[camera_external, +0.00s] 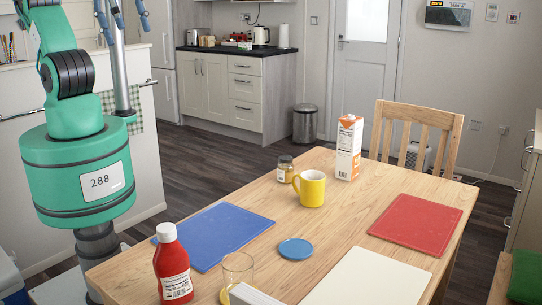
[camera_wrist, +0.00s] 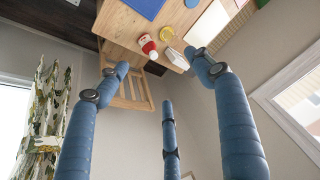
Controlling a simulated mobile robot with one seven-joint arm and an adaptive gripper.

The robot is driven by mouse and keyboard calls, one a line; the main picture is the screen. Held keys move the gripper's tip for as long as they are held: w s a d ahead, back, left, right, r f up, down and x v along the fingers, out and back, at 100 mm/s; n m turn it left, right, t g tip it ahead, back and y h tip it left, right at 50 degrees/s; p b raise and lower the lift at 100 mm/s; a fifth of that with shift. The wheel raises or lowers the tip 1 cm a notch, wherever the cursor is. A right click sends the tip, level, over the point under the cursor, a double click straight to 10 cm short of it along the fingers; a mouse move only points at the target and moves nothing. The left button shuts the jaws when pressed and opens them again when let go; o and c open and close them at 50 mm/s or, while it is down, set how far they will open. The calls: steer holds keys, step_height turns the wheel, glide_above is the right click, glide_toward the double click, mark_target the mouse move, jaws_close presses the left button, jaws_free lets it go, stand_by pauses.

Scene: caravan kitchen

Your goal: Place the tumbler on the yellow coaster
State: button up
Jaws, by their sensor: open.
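The tumbler (camera_external: 238,268) is a clear, upright glass on the near part of the wooden table, right of the ketchup bottle. The yellow coaster (camera_external: 224,296) shows only as a yellow edge at the lower left of the tumbler's base, partly covered by a white block. I cannot tell whether the tumbler stands on it or behind it. In the wrist view the tumbler (camera_wrist: 166,33) is small and yellowish, beyond my fingers. My gripper (camera_external: 124,32) is open and empty, high at the upper left, far from the table. Its blue fingers are spread in the wrist view (camera_wrist: 163,80).
A ketchup bottle (camera_external: 173,264) and a white block (camera_external: 254,295) stand close to the tumbler. A blue coaster (camera_external: 296,249), yellow mug (camera_external: 311,188), jar (camera_external: 285,169) and carton (camera_external: 348,148) stand farther back. Blue (camera_external: 222,234), red (camera_external: 416,223) and cream (camera_external: 367,279) mats lie flat.

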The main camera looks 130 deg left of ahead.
steer(key=s+n, duration=0.2)
steer(key=s, duration=0.2)
steer(key=shift+s+r, duration=0.1)
